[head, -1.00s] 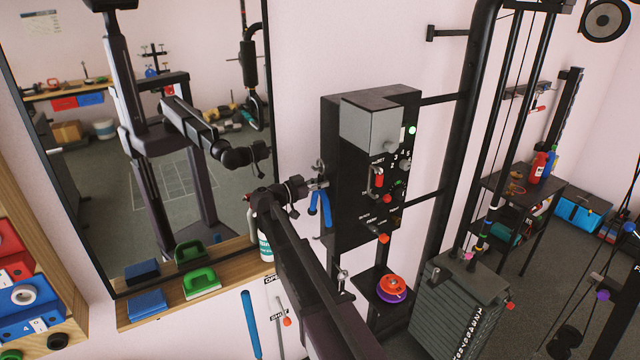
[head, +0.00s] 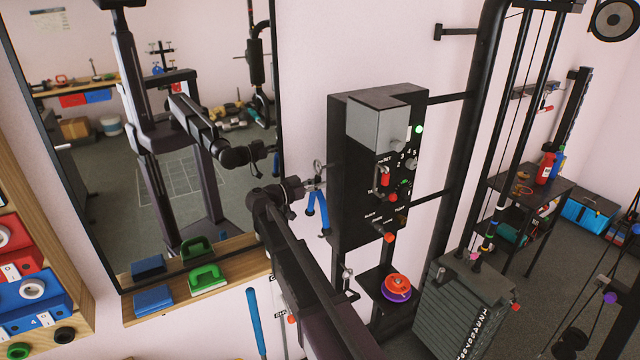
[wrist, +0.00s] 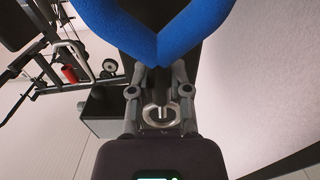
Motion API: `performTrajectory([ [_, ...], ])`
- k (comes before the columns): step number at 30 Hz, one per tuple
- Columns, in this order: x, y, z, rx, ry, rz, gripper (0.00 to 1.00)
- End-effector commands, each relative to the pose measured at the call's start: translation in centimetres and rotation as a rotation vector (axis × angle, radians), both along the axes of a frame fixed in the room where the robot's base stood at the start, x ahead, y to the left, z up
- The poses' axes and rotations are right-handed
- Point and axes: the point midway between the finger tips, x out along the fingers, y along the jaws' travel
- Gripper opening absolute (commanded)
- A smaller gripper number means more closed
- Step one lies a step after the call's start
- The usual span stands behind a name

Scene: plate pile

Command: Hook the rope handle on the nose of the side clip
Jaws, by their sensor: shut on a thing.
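My gripper (head: 314,184) is shut on the blue rope handle (head: 318,212) beside the left face of the black box. The handle's two blue legs hang below the fingers. In the wrist view the handle (wrist: 157,42) forms a V whose point lies at the tips of my gripper (wrist: 158,70). A silver ring-like part shows between the fingers there. A small metal fitting (head: 319,167) on the box's left side, just above my gripper, looks like the side clip. Its nose is too small to make out, and I cannot tell whether the handle touches it.
The black box (head: 365,205) carries knobs and a green light. A large mirror (head: 170,150) stands to the left, with a wooden shelf (head: 222,285) holding green and blue blocks below it. A weight stack (head: 455,310) and black posts stand to the right.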

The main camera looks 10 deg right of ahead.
Motion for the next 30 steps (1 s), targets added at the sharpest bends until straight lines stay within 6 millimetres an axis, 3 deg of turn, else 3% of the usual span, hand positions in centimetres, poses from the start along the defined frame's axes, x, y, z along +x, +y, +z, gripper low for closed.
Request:
performTrajectory([
  [30,-1.1,3.4,0.0,-0.001,0.000,-0.001,0.00],
])
